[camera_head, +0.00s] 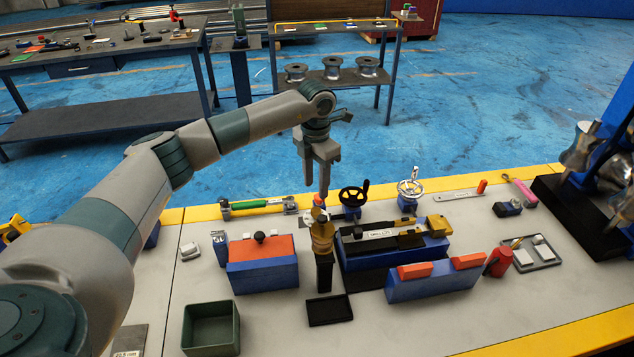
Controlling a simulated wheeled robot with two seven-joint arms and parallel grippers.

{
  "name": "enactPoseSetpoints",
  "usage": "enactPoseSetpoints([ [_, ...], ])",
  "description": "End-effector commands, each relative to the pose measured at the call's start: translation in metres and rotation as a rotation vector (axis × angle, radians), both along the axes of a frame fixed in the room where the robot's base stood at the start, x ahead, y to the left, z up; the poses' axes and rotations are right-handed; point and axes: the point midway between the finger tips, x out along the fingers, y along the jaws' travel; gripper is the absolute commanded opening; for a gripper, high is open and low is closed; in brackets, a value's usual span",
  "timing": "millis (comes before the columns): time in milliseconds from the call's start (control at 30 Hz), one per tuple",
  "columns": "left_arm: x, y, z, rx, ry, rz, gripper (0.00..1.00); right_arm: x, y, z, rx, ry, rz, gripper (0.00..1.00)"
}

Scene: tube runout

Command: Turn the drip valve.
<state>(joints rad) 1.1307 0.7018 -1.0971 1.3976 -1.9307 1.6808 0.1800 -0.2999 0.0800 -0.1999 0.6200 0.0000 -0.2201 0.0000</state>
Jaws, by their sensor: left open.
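The drip valve seems to be the brass-coloured fitting (321,236) on a dark upright post, near the middle of the bench in the head view. A small red part (318,199) shows at its top, close to my gripper's fingertips. My left gripper (324,192) points down just above and behind the fitting's top. Its jaws are open, seen nearly edge-on, so one finger partly hides the other. I cannot tell whether a finger touches the red part. A shallow black tray (330,310) lies in front of the post. My right gripper is not in view.
A blue block with a black-and-yellow fixture (380,246) stands close right of the post. A black handwheel (353,196) and a silver handwheel (410,187) stand behind. A red-topped blue block (262,265) is left, a green bin (211,330) front left. Bare bench shows at front right.

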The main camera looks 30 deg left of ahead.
Motion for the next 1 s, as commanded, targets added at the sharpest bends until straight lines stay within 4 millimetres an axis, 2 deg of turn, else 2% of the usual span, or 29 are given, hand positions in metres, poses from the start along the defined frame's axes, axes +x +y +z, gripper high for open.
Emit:
enactPoseSetpoints([
  [367, 0.0, 0.0, -0.01, -0.001, 0.0, 0.0, 0.4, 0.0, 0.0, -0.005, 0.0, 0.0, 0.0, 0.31],
  [1000, 0.0, -0.001, -0.069, -0.001, 0.0, 0.0, 0.4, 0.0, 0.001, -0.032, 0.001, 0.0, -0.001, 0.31],
])
